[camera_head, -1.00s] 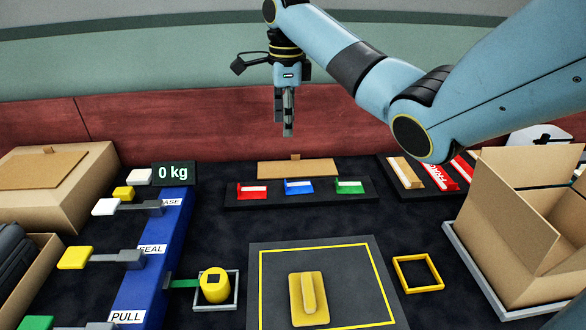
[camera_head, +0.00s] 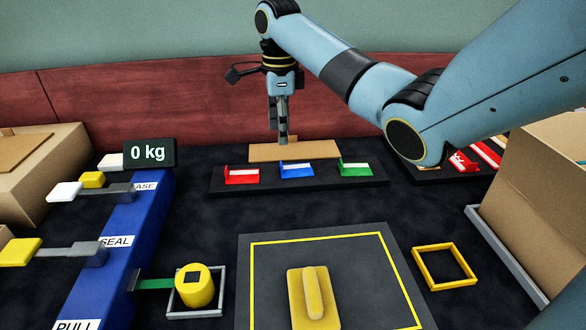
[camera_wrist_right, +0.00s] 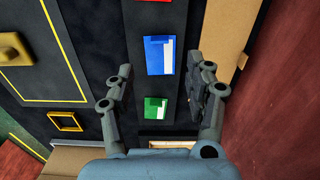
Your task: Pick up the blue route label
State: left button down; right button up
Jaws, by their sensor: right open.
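The blue route label (camera_head: 297,171) sits on a dark strip between a red label (camera_head: 242,175) and a green label (camera_head: 355,170). My right gripper (camera_head: 283,140) hangs above and behind the strip, fingers pointing down, open and empty. In the right wrist view the blue label (camera_wrist_right: 159,55) lies beyond the open fingertips, and the green label (camera_wrist_right: 155,108) lies between the fingers of the right gripper (camera_wrist_right: 163,80). My left gripper is not in view.
A brown board (camera_head: 294,151) lies behind the label strip (camera_head: 318,187). A yellow-outlined mat (camera_head: 258,290) with a yellow handled block (camera_head: 312,296) is in front. An open carton (camera_head: 550,190) stands at right, and a blue lever panel (camera_head: 137,237) at left.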

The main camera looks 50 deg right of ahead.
send_over(280, 172)
notch_tip(280, 172, down, 4)
jog(key=shift+s+d+f+b, duration=0.15)
jog(key=shift+f+b, duration=0.1)
jog(key=shift+b, duration=0.1)
notch_tip(280, 172, down, 5)
jog(key=shift+f+b, duration=0.1)
jog(key=shift+b, duration=0.6)
jog(key=c, duration=0.8)
